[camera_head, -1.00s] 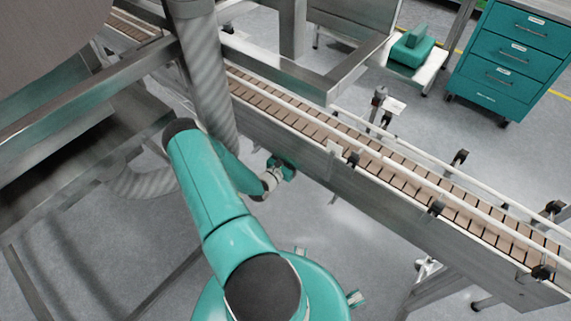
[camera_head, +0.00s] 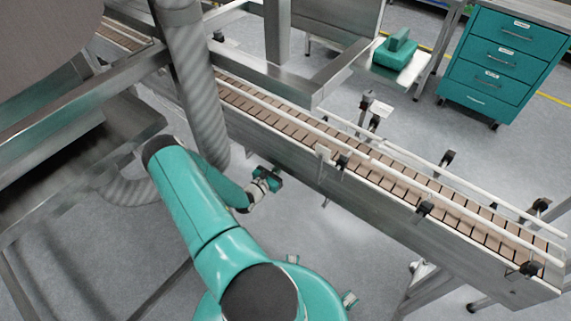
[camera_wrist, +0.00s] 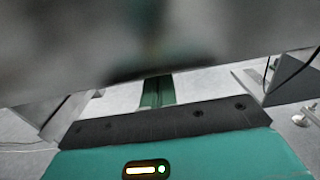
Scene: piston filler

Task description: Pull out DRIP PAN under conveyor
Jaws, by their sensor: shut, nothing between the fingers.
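The conveyor (camera_head: 330,182) runs diagonally from upper left to lower right in the head view, with a brown slatted belt and a metal side wall. I cannot make out the drip pan under it; the side wall hides that space. My gripper (camera_head: 268,178) is low beside the near side of the conveyor, close to its wall; I cannot tell whether it touches. It is shut and empty. In the wrist view, a blurred grey metal surface fills the top, close in front of the teal hand, and hides most of what lies beyond.
A ribbed grey hose (camera_head: 205,110) hangs just left of my gripper. Metal frame beams (camera_head: 80,95) stand at the left. Conveyor legs (camera_head: 425,285) stand at the lower right. A teal drawer cabinet (camera_head: 502,62) is at the back right. Floor below the conveyor's near side looks clear.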

